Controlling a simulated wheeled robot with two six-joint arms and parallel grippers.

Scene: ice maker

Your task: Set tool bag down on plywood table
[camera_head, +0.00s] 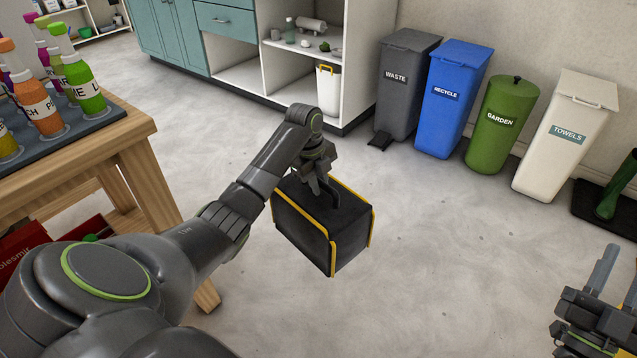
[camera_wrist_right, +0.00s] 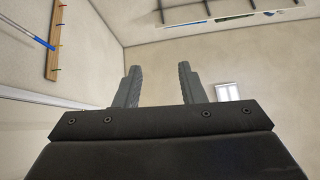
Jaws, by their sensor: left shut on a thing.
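The tool bag (camera_head: 305,232) is a black box-shaped bag with yellow edging. My left gripper (camera_head: 318,190) is shut on it at its top, and the fingers partly hide the grip point. The bag hangs over the grey floor in the head view, slightly tilted. A wooden table (camera_head: 135,130) stands at the left, and I cannot tell whether it is the plywood table. My right gripper (camera_head: 605,290) is at the lower right edge of the head view. In the right wrist view its two fingers (camera_wrist_right: 160,88) are apart with nothing between them.
A red box (camera_head: 22,246) is low at the left. Waste (camera_head: 400,90), recycle (camera_head: 450,100), garden (camera_head: 498,135) and towels (camera_head: 565,145) bins line the back wall. The middle floor is clear.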

